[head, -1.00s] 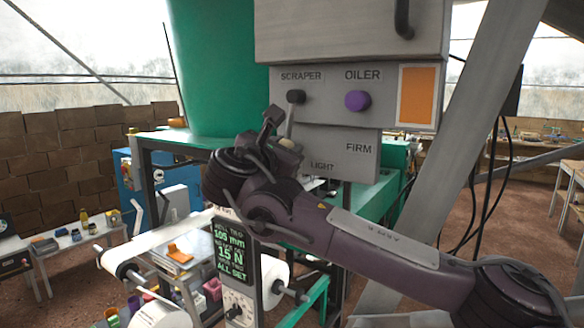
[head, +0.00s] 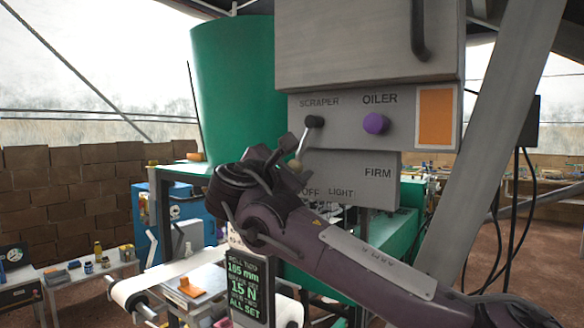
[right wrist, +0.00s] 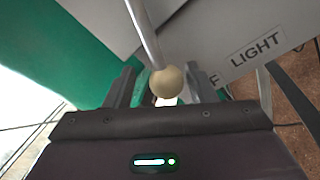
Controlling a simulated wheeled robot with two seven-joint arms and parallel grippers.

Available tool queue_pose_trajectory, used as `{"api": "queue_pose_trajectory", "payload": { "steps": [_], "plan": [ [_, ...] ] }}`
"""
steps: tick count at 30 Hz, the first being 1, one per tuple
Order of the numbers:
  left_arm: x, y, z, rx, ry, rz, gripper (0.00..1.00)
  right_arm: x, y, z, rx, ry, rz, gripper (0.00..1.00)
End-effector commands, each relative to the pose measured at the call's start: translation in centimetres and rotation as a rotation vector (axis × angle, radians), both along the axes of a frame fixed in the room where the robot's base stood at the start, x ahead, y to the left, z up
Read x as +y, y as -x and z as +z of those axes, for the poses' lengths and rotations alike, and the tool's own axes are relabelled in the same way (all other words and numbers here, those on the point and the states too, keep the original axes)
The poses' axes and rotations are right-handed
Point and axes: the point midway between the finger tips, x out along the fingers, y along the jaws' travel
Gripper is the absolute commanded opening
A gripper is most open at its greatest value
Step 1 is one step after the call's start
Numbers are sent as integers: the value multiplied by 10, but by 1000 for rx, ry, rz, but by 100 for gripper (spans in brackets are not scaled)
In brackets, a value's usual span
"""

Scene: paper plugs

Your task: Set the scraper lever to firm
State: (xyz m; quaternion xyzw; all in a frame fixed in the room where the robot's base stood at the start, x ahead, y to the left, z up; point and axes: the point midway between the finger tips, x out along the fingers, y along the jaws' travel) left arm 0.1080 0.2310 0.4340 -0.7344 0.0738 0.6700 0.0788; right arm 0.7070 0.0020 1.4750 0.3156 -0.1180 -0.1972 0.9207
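The scraper lever (head: 306,142) hangs from a black pivot under the SCRAPER label on the grey panel. Its thin metal rod points down and a little left, with its cream ball knob (head: 296,165) just above the OFF label (head: 310,191). The FIRM label (head: 378,172) is up to the right, past LIGHT (head: 341,193). My right gripper (head: 291,157) is at the knob. In the right wrist view the ball (right wrist: 168,83) sits between the two spread fingers, with gaps visible on both sides. My left gripper is out of view.
A purple OILER knob (head: 376,123) and an orange patch (head: 435,117) are right of the lever. A grey box with a dark handle (head: 418,32) is above. A green hopper (head: 238,90) stands left. A lit display (head: 247,285) reads ALL SET below my arm.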

Motion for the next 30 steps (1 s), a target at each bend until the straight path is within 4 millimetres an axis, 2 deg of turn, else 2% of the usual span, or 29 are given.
{"api": "queue_pose_trajectory", "payload": {
  "steps": [7,15,21,30],
  "plan": [
    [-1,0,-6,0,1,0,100,4,6,-3,-1,1,3,50],
    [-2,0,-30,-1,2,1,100,24,47,-9,-2,0,4,50],
    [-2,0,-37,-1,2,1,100,33,66,-9,-1,0,2,50],
    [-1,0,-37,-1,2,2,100,34,70,-7,0,0,0,50]
  ]
}}
